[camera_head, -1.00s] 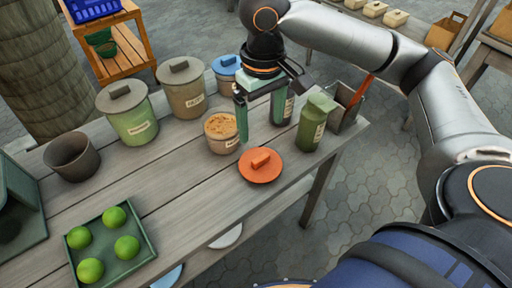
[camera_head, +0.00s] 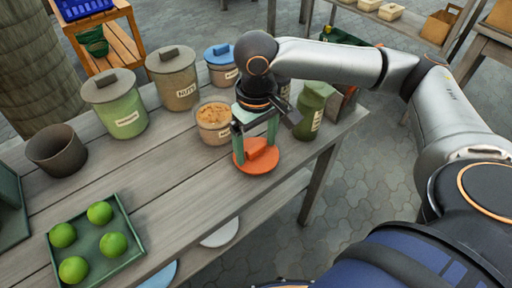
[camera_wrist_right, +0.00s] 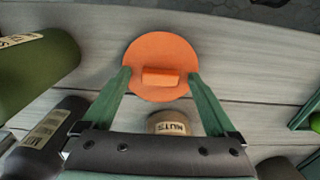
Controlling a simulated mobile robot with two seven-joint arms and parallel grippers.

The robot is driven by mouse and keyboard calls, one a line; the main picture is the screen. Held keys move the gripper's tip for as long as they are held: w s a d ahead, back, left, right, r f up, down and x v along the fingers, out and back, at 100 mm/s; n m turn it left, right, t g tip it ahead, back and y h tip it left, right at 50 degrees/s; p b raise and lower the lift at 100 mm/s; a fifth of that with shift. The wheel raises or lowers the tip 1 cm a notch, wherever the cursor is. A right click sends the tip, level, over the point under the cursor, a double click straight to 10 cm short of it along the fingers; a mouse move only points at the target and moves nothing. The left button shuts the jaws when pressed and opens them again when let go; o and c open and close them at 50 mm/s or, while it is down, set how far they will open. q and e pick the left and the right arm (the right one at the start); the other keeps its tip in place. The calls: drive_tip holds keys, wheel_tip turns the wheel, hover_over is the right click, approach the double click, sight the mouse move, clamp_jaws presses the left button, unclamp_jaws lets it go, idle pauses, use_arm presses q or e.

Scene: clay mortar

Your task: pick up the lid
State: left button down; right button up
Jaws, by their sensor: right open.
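The orange lid (camera_head: 258,163) lies flat on the wooden table near its front edge, with a raised block handle on top. My right gripper (camera_head: 255,155) is just above the lid, pointing down, its green fingers spread on either side of the handle. In the right wrist view the lid (camera_wrist_right: 160,55) lies beyond the fingertips, and its handle (camera_wrist_right: 161,77) sits between the open fingers (camera_wrist_right: 160,75). Whether the fingertips touch the lid I cannot tell. The left gripper is not in view.
An open canister with a tan filling (camera_head: 214,120) stands close behind the lid. A green bottle (camera_head: 311,112) stands to its right. Lidded canisters (camera_head: 120,110) line the back. A green tray (camera_head: 118,240) with limes is at front left. The table between tray and lid is clear.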

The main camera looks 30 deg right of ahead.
drive_tip(key=c, duration=1.4)
